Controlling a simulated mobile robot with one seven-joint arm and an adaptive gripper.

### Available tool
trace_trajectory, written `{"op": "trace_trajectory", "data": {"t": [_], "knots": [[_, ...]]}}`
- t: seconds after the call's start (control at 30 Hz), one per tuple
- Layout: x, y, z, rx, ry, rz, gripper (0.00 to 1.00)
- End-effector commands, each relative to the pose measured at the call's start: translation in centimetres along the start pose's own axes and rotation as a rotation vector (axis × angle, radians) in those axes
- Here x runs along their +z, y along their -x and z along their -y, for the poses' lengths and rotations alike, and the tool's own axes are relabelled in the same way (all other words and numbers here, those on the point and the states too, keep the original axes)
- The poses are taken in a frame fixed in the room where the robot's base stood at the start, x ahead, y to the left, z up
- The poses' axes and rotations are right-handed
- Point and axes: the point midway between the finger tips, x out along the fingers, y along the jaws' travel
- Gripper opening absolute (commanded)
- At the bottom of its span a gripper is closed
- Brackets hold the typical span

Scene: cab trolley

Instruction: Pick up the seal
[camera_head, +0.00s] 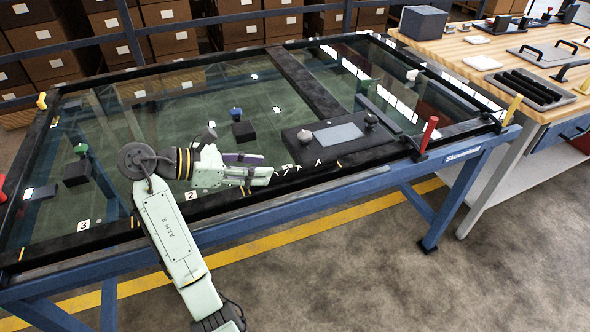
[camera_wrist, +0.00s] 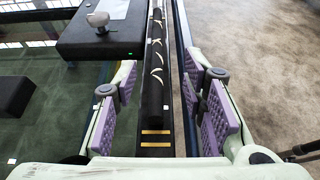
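The seal looks to be a long black strip (camera_head: 309,166) with several white marks or ties along it, lying along the near edge of the glass-topped trolley. In the wrist view the seal (camera_wrist: 154,95) runs away from me between the fingers. My gripper (camera_head: 268,171) is open, with its purple pads apart on either side of the strip's line; it also shows in the wrist view (camera_wrist: 168,100). No pad visibly touches the seal. The fingers hide part of the near edge in the head view, and their height above it is hard to tell.
A dark block with a grey plate and knobs (camera_head: 340,133) stands on the glass just behind the seal. A red handle (camera_head: 429,134) rises at the right front. Black blocks with blue (camera_head: 242,128) and green knobs sit farther left. A wooden bench (camera_head: 500,50) is at right.

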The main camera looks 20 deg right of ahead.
Motion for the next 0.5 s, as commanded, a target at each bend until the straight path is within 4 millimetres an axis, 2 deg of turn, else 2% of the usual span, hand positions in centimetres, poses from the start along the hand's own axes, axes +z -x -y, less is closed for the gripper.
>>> {"op": "trace_trajectory", "data": {"t": [0.1, 0.33, 0.5], "knots": [[0.0, -1.8, 0.0, 0.0, -0.001, 0.001, 0.38], [0.0, -3.5, -0.1, 0.002, 0.0, 0.0, 0.38], [-0.2, -6.1, -0.3, 0.002, 0.0, 0.001, 0.38]]}}
